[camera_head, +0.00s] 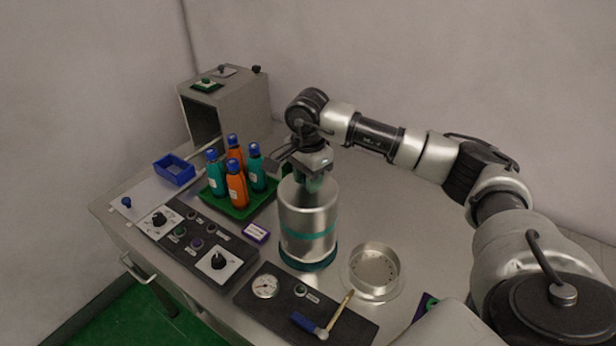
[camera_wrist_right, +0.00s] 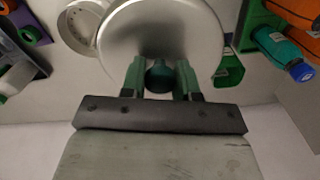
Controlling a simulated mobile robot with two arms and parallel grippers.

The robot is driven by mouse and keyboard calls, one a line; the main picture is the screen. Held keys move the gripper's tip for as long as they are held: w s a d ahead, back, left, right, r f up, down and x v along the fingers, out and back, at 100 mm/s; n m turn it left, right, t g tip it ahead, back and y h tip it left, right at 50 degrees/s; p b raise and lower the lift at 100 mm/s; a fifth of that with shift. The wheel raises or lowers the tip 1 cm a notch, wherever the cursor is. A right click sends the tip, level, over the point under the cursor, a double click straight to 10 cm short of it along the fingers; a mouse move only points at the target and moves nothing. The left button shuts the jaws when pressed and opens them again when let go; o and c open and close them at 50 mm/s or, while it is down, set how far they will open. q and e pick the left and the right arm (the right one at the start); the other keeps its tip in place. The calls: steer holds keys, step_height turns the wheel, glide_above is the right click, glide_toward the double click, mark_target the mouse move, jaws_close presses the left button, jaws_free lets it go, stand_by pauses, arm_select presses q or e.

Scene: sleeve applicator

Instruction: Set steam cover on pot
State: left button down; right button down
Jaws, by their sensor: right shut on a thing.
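The steam cover (camera_head: 308,215) looks to be the tall silver cylinder with a teal band and dark teal bottom rim. It is upright in the middle of the head view. My right gripper (camera_head: 312,180) is over its top, fingers pointing down. In the right wrist view its green fingers are shut on the dark knob (camera_wrist_right: 158,79) of the silver top (camera_wrist_right: 160,30). The pot (camera_head: 374,268) looks to be the shallow silver dish with holes, right of the cover and apart from it. I cannot tell whether the cover touches the table. My left gripper is not in view.
A green tray (camera_head: 243,210) with several teal and orange bottles stands left of the cover. A control panel (camera_head: 196,241), a gauge panel (camera_head: 262,299) and a blue-headed brush (camera_head: 308,325) lie in front. A grey box (camera_head: 235,100) stands at the back left.

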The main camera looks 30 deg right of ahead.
steer(key=shift+f+b, duration=0.85)
steer(key=shift+f, duration=0.35)
steer(key=shift+c, duration=1.3)
jaws_free()
steer(key=shift+r+p, duration=1.75)
steer(key=shift+r, duration=1.3)
